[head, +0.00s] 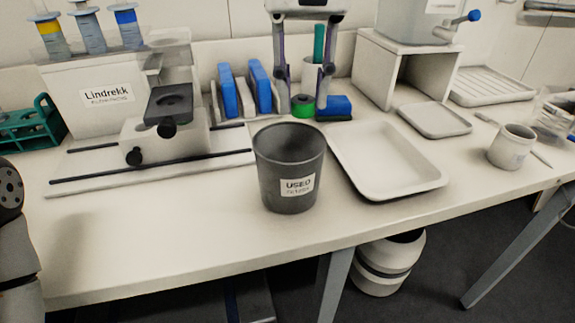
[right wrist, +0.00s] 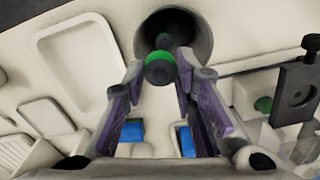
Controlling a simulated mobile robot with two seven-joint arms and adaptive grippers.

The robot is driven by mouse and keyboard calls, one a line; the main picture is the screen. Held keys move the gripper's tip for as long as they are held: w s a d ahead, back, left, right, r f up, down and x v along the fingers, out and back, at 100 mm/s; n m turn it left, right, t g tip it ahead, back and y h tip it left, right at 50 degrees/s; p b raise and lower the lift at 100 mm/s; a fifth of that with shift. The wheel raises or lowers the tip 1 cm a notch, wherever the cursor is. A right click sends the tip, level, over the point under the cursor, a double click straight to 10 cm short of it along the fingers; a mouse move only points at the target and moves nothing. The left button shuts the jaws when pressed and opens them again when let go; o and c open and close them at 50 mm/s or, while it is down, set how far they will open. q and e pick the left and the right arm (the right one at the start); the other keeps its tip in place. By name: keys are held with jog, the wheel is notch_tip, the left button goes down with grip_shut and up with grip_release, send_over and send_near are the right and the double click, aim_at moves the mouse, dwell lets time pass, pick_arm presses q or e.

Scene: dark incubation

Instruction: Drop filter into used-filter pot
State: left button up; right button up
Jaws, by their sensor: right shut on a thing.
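The used-filter pot (head: 290,190) is a dark grey, open-topped pot with a white "USED" label, upright on the bench. Its mouth also shows in the right wrist view (right wrist: 200,30). My right gripper (head: 303,103) reaches down from the top, behind the pot in the head view. It is shut on the filter (head: 302,108), a small round piece with a green band and dark ends. In the right wrist view the filter (right wrist: 159,69) sits between the fingertips, overlapping the pot's rim in the picture. I cannot tell its exact height. My left gripper is out of view.
A shallow cream tray (head: 385,185) lies right of the pot. A rack with blue blocks (head: 260,87) and the Lindrekk device (head: 108,95) stand behind and left. A small cup (head: 511,147) stands farther right. The front left of the bench is clear.

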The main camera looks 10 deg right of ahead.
jog(key=f, duration=0.4)
jog(key=shift+s, duration=0.2)
jog(key=o, duration=0.8)
notch_tip(320, 180, up, 12)
jog(key=shift+f, duration=0.1)
